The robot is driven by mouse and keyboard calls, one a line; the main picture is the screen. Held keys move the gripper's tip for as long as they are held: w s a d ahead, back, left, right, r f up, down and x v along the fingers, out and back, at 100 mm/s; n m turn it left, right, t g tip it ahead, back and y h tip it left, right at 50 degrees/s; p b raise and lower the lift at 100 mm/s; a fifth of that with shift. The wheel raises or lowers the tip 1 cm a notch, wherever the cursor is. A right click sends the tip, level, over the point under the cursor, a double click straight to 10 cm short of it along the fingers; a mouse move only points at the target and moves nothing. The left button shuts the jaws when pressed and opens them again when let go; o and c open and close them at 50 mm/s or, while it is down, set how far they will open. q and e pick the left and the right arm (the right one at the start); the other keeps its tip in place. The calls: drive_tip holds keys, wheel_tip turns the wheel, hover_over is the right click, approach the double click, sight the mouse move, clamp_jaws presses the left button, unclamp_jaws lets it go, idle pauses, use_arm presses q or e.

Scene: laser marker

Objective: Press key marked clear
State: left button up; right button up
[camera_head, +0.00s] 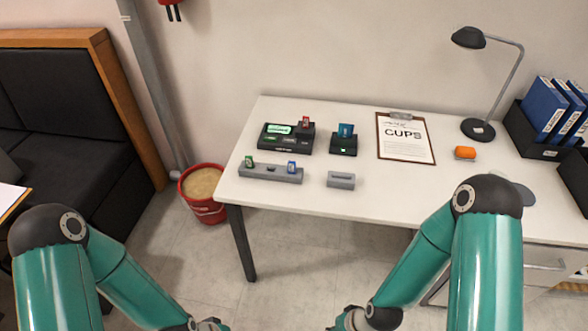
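A black laser marker device (286,139) with a lit green screen (280,129) sits at the left end of the white desk. Its keys are too small to read, so I cannot tell which one is marked clear. A red piece (305,122) stands in its right part. My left gripper (217,325) is only partly in view at the bottom edge, below and in front of the desk. My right gripper (336,324) is also cut off at the bottom edge. Both are apart from the device, and their finger openings do not show.
A grey rack (270,174) with green and blue pieces and a small grey block (341,180) lie before the device. A red bucket (207,211) is left of the desk.

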clamp_jaws()
idle(1.1)
